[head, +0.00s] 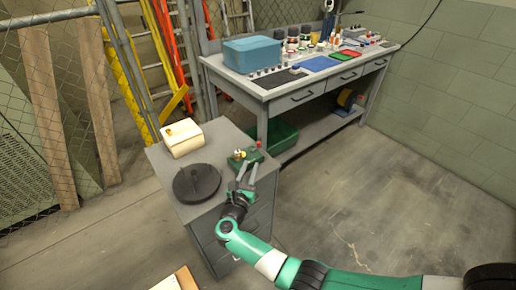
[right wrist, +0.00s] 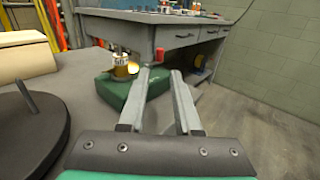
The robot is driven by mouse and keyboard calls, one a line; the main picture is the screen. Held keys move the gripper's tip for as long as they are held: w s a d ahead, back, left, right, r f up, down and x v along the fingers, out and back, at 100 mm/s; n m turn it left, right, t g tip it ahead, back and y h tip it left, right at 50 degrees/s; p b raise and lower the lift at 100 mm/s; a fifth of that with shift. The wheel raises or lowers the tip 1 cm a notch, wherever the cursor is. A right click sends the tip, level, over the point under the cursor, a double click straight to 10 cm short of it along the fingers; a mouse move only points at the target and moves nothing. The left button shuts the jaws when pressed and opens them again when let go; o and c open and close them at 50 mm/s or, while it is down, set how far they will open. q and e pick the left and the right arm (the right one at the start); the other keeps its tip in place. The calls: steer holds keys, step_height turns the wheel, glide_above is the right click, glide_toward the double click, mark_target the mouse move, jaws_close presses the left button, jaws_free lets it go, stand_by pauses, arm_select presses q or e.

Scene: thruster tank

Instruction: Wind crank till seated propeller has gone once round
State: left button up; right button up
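A small green unit (head: 246,158) sits at the right edge of a grey cabinet top. On it are a yellow and white part (head: 238,154) and a small red knob (head: 258,144), perhaps the crank's grip. In the right wrist view the green unit (right wrist: 150,88), the yellow part (right wrist: 122,70) and the red knob (right wrist: 198,62) lie beyond my fingers. My right gripper (head: 247,172) is open and empty, just in front of the unit; its fingertips (right wrist: 160,72) point at it. A propeller cannot be made out clearly. My left gripper is not in view.
A black round disc (head: 196,183) with an upright peg lies on the cabinet top (head: 170,172), left of my right gripper. A cream box (head: 183,138) stands behind it. A grey workbench (head: 290,90) with a blue case (head: 252,52) stands behind. Floor at right is clear.

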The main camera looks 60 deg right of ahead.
mark_target(258, 145)
steer(key=shift+w+d+f, duration=0.1)
steer(key=shift+w+d, duration=0.05)
steer(key=shift+d, duration=0.2)
steer(key=b+x, duration=0.4)
steer(key=x, duration=0.5)
steer(key=shift+d+f+b, duration=0.1)
steer(key=shift+d+b, duration=0.3)
steer(key=shift+w+d, duration=0.15)
steer(key=shift+d, duration=0.3)
steer(key=shift+r, duration=0.2)
jaws_close()
